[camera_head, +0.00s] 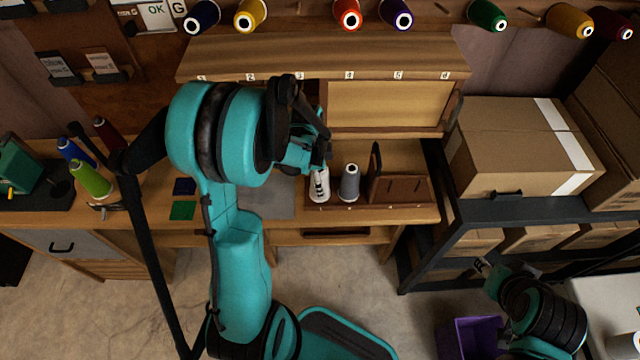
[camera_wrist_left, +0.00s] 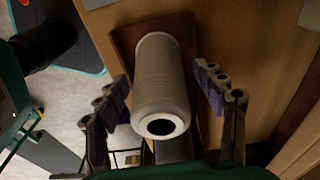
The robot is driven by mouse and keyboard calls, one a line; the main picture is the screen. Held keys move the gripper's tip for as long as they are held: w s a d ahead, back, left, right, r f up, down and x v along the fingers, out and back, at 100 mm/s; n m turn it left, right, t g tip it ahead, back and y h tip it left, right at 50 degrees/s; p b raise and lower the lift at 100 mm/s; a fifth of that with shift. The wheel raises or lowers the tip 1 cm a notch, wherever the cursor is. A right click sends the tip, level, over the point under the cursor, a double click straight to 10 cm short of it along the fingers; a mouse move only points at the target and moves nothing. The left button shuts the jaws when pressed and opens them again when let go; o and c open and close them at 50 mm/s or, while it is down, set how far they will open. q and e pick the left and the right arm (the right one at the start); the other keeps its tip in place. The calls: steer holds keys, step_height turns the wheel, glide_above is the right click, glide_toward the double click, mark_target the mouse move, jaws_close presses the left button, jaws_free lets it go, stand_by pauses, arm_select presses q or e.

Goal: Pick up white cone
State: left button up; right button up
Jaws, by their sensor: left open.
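The white cone (camera_head: 319,187) stands upright at the left end of a small wooden stand on the workbench. In the left wrist view the white cone (camera_wrist_left: 160,75) lies between the two spread fingers, with visible gaps on both sides. My left gripper (camera_head: 318,160) is open just above and behind the cone, and its arm hides part of the bench. It also shows in the left wrist view (camera_wrist_left: 163,92). My right gripper (camera_head: 492,268) is at the lower right, far from the cone; its fingers are too small to read.
A grey cone (camera_head: 350,183) stands close to the right of the white one. A brown wooden holder (camera_head: 400,190) is farther right. Cardboard boxes (camera_head: 520,150) sit on a dark shelf (camera_head: 470,212). A purple bin (camera_head: 470,338) is on the floor. Coloured spools hang along the wall.

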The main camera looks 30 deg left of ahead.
arm_select(q)
steer(key=shift+r, duration=0.1)
steer(key=c, duration=1.5)
steer(key=shift+o, duration=0.2)
step_height(320, 180, up, 10)
steer(key=p, duration=0.3)
steer(key=shift+p, duration=0.35)
